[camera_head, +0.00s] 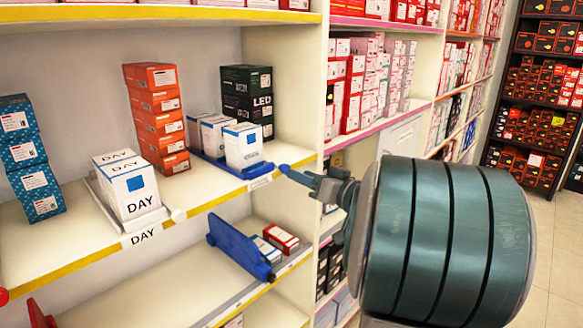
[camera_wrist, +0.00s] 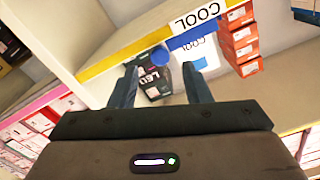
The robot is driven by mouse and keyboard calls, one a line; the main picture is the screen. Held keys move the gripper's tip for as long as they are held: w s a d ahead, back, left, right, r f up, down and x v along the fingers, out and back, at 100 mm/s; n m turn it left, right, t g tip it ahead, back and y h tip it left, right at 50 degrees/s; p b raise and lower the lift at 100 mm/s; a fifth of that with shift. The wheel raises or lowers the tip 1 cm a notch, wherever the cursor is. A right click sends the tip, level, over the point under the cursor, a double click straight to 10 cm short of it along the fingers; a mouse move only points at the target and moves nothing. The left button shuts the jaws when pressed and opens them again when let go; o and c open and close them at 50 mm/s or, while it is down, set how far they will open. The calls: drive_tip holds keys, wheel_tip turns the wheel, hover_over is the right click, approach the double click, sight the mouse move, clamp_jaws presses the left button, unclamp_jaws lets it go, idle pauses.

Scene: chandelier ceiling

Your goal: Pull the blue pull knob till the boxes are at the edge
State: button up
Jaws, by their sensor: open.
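The blue pull knob (camera_head: 284,169) sticks out from the front of a blue tray (camera_head: 215,164) on the upper shelf. White-and-blue boxes (camera_head: 243,147) stand on that tray, set back a little from the shelf's front edge. My gripper (camera_head: 312,180) is open, just to the right of the knob and level with the shelf edge. In the wrist view the knob (camera_wrist: 160,54) shows between and just past the tips of my two open fingers (camera_wrist: 159,70). I cannot tell whether a finger touches it. A label reading COOL (camera_wrist: 195,18) is on the shelf front beside it.
Orange boxes (camera_head: 157,115) and black LED boxes (camera_head: 247,95) stand behind. A blue divider (camera_head: 240,247) is on the lower shelf. The shelf upright (camera_head: 311,85) is close to my gripper.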

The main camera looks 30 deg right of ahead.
drive_tip(key=shift+p+x, duration=0.35)
drive_tip(key=shift+x, duration=1.65)
